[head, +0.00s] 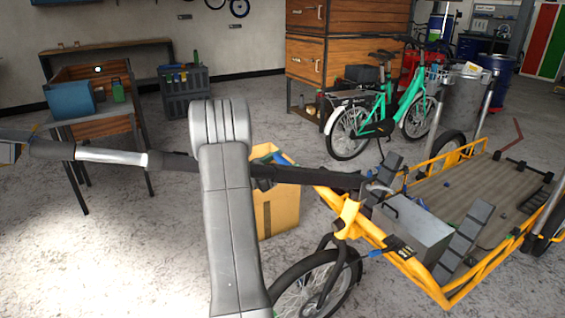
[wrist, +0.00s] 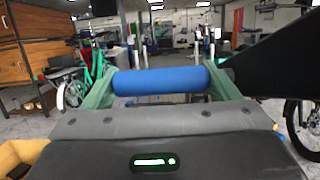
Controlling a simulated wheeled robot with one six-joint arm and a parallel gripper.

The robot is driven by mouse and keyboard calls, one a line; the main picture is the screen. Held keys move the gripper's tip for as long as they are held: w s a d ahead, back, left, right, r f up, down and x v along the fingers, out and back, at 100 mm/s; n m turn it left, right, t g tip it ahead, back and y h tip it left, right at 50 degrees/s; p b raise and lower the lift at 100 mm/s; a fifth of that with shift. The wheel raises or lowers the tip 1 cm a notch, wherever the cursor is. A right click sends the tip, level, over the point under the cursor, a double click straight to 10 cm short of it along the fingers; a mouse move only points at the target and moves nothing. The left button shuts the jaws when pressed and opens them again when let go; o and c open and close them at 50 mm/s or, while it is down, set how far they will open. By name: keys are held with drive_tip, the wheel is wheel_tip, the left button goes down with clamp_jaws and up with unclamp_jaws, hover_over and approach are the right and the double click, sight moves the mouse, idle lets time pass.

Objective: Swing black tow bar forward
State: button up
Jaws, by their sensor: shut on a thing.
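The black tow bar (head: 310,178) stands out to the left from the front of the yellow cargo bike (head: 440,262), at about the height of its frame, above the front wheel (head: 316,285). My grey arm link crosses in front of the bar and hides part of it. In the wrist view my gripper (wrist: 160,92) has its green fingers at both ends of a blue cylindrical grip (wrist: 160,81) and is shut on it. Where the grip joins the bar is hidden.
A yellow crate (head: 285,212) stands on the floor left of the front wheel, close under the bar. A teal bicycle (head: 385,115) and wooden cabinet (head: 318,65) stand behind. A table (head: 95,118) is at the left. The floor at front left is clear.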

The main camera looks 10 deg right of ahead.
drive_tip(key=shift+f, duration=0.1)
drive_tip(key=o, duration=1.1)
drive_tip(key=v, duration=1.3)
drive_tip(key=shift+a+p, duration=0.3)
drive_tip(key=shift+a, duration=0.1)
drive_tip(key=shift+s+d, duration=0.1)
drive_tip(key=x, duration=1.3)
drive_tip(key=shift+d, duration=0.35)
